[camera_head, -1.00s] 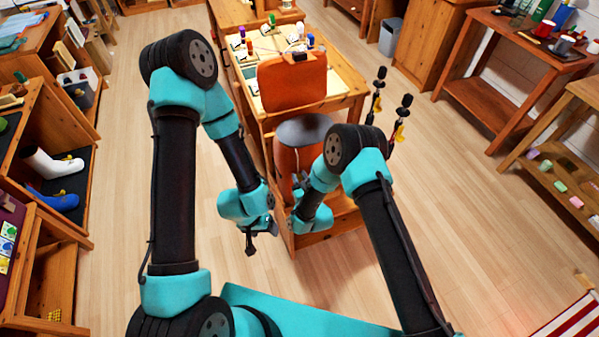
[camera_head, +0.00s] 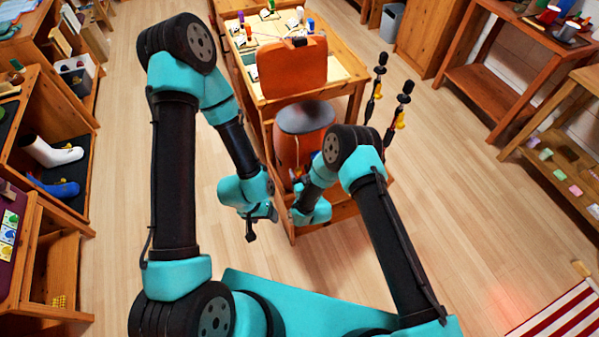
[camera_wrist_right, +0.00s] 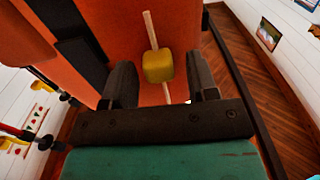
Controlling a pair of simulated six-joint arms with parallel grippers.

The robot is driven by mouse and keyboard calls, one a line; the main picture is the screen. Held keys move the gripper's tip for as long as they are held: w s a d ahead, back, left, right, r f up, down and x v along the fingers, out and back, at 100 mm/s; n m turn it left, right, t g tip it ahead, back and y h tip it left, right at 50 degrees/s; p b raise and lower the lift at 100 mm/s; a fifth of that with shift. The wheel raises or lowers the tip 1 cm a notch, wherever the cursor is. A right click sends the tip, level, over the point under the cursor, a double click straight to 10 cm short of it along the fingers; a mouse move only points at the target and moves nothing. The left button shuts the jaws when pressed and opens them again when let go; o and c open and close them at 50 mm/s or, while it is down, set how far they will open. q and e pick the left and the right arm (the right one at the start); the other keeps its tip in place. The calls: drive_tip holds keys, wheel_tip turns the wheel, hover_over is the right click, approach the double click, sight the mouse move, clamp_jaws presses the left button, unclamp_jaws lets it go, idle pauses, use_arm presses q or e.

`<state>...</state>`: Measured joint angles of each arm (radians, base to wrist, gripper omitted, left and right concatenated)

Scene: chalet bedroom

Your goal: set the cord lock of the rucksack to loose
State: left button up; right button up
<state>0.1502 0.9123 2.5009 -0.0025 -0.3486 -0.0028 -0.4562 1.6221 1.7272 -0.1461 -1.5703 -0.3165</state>
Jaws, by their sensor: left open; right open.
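The orange rucksack (camera_head: 284,150) stands upright at the near end of a wooden table, with a grey round top. An orange panel with a dark buckle rises behind it. In the right wrist view the rucksack's orange front (camera_wrist_right: 120,25) fills the upper middle, with a black strap. The yellow cord lock (camera_wrist_right: 158,66) sits on a pale cord in front of it. My right gripper (camera_wrist_right: 160,80) is open, one finger on each side of the lock, with gaps showing. In the head view my arm hides its fingers. My left gripper (camera_head: 250,230) is open and empty, left of the rucksack.
Two trekking poles (camera_head: 398,115) stand close to the right of the rucksack. The wooden table (camera_head: 345,75) behind holds small items. A shelf with boots (camera_head: 55,150) is at the left. Clear floor (camera_head: 440,200) lies to the right.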

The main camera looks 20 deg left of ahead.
drive_tip(key=shift+s, duration=0.1)
drive_tip(key=v, duration=1.7)
drive_tip(key=shift+d, duration=0.15)
drive_tip(key=w+d+m+g+h, duration=0.35)
drive_tip(key=d+g+h, duration=0.2)
drive_tip(key=d, duration=0.95)
drive_tip(key=s+d+r+m+g, duration=0.2)
drive_tip(key=s+d+g, duration=0.2)
drive_tip(key=s+d, duration=0.2)
drive_tip(key=s+d+r+m+g+h, duration=0.1)
drive_tip(key=s+d+r+m+g, duration=0.2)
drive_tip(key=s+d, duration=0.3)
drive_tip(key=shift+s+d+g, duration=0.4)
drive_tip(key=shift+d+g, duration=0.25)
drive_tip(key=shift+d, duration=0.35)
